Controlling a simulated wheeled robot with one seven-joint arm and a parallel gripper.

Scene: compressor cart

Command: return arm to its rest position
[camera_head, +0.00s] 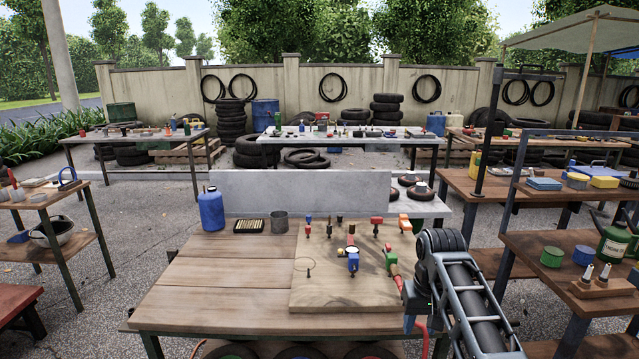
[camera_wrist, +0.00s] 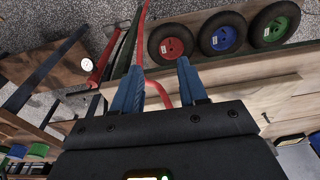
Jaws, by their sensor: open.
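My arm reaches in from the bottom right of the head view, over the right front corner of the wooden workbench (camera_head: 215,285). My gripper (camera_wrist: 157,70) shows in the wrist view with its two blue fingers apart and nothing held between them. It points down past the bench front, toward the ground and the lower shelf. A red hose (camera_wrist: 150,84) passes behind the fingers in that view; I cannot tell how far it is from them. In the head view the gripper is mostly hidden by the arm.
A board (camera_head: 335,285) with several coloured fittings lies on the bench, left of my arm. A blue bottle (camera_head: 211,210) stands at the back left. Red (camera_wrist: 171,42), blue (camera_wrist: 221,34) and green (camera_wrist: 271,25) wheels lie low down. A side table (camera_head: 545,275) stands close at right.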

